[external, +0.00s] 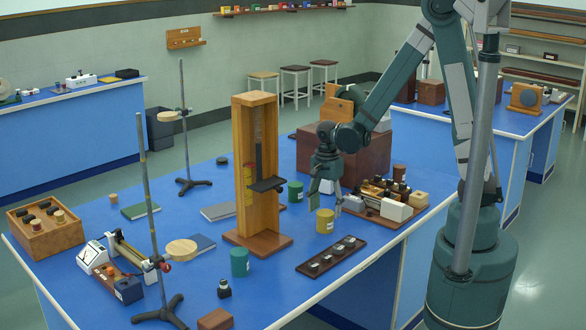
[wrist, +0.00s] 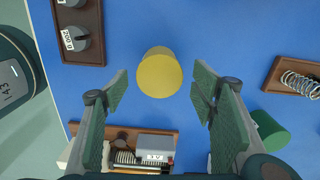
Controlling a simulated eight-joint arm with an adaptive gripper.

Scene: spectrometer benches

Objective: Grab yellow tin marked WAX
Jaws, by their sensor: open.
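A yellow tin (external: 325,222) stands upright on the blue bench, with a small mark on its side too small to read. The wrist view shows the tin (wrist: 159,75) from above, its plain round top in the middle. My gripper (external: 326,199) points down just above the tin. In the wrist view my gripper's fingers (wrist: 160,84) are spread wide, one on each side of the tin, with blue bench showing between each finger and it. Nothing is held.
A tall wooden stand (external: 275,172) is left of the tin. A green tin (external: 295,191) is behind it and a teal tin (external: 240,262) is front left. A dark weight tray (external: 332,257) lies in front. An apparatus board (external: 378,208) is at right.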

